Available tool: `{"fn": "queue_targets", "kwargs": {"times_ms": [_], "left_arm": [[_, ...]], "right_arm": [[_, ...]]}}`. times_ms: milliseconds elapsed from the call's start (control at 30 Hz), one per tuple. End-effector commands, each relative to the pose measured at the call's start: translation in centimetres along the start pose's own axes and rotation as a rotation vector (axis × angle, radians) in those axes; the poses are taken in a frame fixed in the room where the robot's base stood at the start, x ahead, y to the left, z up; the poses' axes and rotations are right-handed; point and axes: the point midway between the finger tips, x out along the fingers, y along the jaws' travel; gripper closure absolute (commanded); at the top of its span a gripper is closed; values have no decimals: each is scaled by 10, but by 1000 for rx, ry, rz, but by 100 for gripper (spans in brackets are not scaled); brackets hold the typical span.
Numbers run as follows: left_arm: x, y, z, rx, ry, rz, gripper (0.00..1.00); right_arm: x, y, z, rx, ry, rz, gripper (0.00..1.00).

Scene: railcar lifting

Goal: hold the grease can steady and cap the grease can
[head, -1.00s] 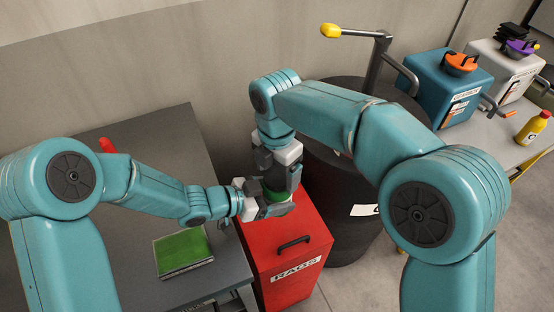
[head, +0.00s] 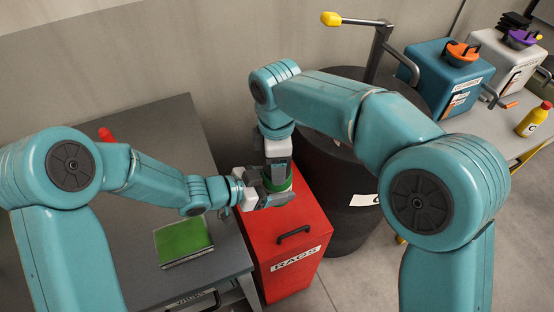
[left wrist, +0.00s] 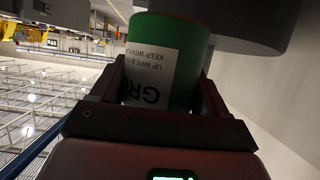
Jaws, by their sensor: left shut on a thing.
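The grease can (left wrist: 165,60) is green with a white label whose letters appear upside down in the left wrist view. In the head view only green parts of the can (head: 287,190) show between my grippers, above the red bin. My left gripper (head: 268,193) is shut on the can, with one finger on each side of it in the left wrist view (left wrist: 160,82). My right gripper (head: 277,172) points down directly over the can. Its fingertips are largely hidden, so I cannot tell its opening. I cannot make out a cap.
A red RAGS bin (head: 306,240) stands below the grippers, beside the grey table (head: 165,130). A green-topped pad (head: 184,241) lies on the table. A dark drum (head: 345,225) stands behind my right arm. A yellow bottle (head: 534,119) and boxes (head: 452,68) are at right.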

Motion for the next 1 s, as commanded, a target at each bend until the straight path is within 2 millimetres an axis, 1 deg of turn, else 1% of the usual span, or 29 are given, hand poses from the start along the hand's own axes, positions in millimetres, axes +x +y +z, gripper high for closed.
{"fn": "queue_targets", "kwargs": {"times_ms": [33, 167, 200, 233, 267, 533, 667, 767, 1000], "left_arm": [[0, 0, 0, 2, 1, 1, 100], [0, 1, 0, 2, 1, 2, 100], [0, 1, 0, 2, 1, 2, 100], [0, 1, 0, 2, 1, 2, 100], [0, 0, 0, 2, 1, 2, 100], [0, 0, -1, 1, 1, 1, 100], [0, 0, -1, 1, 1, 0, 100], [0, 0, -1, 1, 1, 0, 100], [0, 0, -1, 1, 1, 0, 100]], "right_arm": [[0, 0, 0, 26, 1, 2, 73], [0, 0, 0, 20, 2, 2, 73], [0, 0, 0, 20, 1, 2, 23], [0, 0, 0, 19, 1, 2, 14], [0, 0, 0, 19, 1, 2, 7], [-1, 0, 0, 18, 1, 1, 7], [-10, 1, 0, 18, 1, 4, 7], [-27, 1, 0, 18, 3, 7, 7], [-80, 1, -1, 19, 4, 5, 7]]}}
